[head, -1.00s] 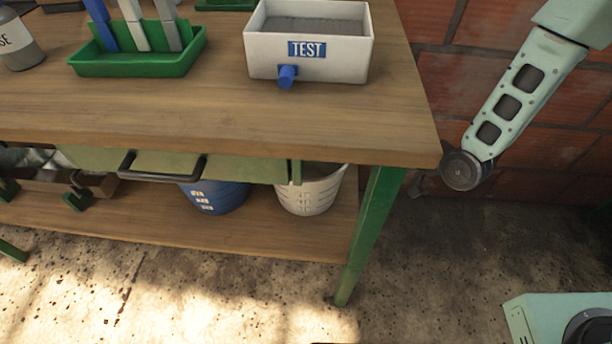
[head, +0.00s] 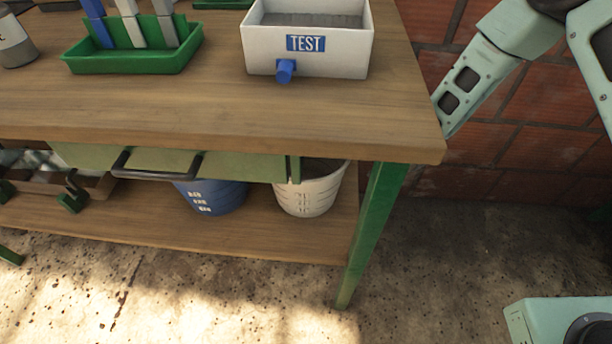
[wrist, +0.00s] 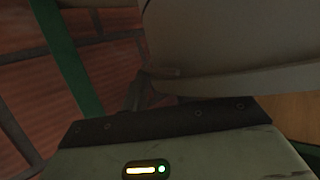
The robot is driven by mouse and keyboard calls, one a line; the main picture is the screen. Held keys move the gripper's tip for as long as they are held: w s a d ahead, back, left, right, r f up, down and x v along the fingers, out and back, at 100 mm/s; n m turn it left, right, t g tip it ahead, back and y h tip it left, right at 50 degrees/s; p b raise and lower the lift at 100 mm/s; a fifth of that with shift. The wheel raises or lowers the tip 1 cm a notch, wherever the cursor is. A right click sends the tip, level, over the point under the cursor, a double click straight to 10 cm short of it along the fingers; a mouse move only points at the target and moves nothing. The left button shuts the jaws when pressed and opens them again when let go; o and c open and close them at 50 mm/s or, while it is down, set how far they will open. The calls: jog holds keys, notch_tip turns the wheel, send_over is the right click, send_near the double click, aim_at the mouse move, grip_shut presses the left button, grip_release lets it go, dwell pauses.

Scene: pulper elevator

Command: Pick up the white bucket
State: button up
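The white bucket (head: 312,192) stands on the lower shelf of the workbench near its right end. Its top is partly hidden by the bench top and drawer. In the wrist view a large pale curved surface, which looks like the bucket (wrist: 225,50), fills the upper right, very close. My gripper (wrist: 137,95) shows there as a dark narrow part beside the pale surface, above its pale housing. I cannot tell whether it touches the bucket or how its fingers stand. In the head view my gripper is hidden, with my arm passing down behind the bench's right end.
A blue bucket (head: 212,197) stands left of the white one. The green bench leg (head: 368,225) is right of it, and the drawer (head: 225,165) hangs above. On top are a white TEST box (head: 335,62) and a green tray (head: 130,63). Brick wall stands behind; floor in front is clear.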

grip_shut()
jog(key=shift+s, duration=0.1)
dwell(1.2)
